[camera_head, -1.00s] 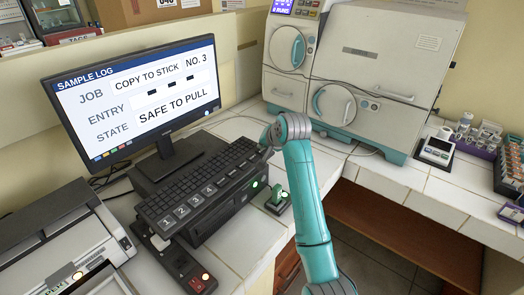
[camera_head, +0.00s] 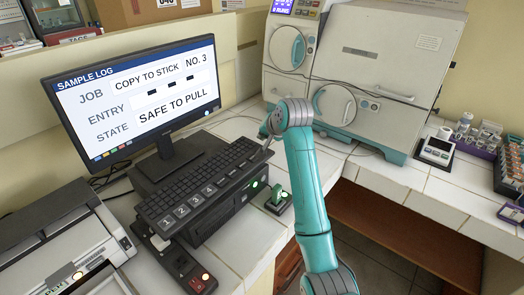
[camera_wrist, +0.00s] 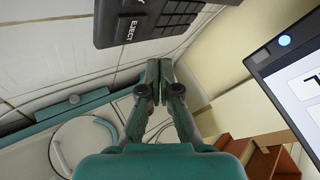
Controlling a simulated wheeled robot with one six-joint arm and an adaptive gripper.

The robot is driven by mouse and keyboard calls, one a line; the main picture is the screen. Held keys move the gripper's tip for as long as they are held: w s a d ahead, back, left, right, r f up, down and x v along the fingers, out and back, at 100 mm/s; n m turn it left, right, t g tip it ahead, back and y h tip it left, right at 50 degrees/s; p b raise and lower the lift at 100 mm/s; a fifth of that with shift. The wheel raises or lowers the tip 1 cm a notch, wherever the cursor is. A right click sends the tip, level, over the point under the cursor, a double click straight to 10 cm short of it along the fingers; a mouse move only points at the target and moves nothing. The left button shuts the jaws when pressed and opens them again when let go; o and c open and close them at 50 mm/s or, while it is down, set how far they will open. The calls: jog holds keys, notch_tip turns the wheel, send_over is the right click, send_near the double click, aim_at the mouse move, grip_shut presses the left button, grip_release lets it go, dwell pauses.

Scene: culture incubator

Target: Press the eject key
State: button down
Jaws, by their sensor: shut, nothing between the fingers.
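The eject key (camera_wrist: 128,29), dark with white lettering, is at the near corner of the black keyboard in the wrist view. The keyboard (camera_head: 183,189) stands in front of the monitor in the head view; I cannot make out the eject key there. My gripper (camera_wrist: 160,64) is shut and empty, its fingertips just beyond the keyboard's edge in the picture, beside the eject key and apart from it. In the head view my gripper is mostly hidden behind my arm near the keyboard's far right end. The monitor (camera_head: 140,95) reads "COPY TO STICK NO. 3" and "SAFE TO PULL".
A black box (camera_head: 222,208) with a green light is under the keyboard. A small green device (camera_head: 278,201) stands right of it. A power strip (camera_head: 183,268) lies in front. A teal-and-white incubator (camera_head: 375,75) stands behind, with a cable on the tiles. Bare counter (camera_head: 245,235) lies in front.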

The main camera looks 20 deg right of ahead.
jog(key=shift+r, duration=1.15)
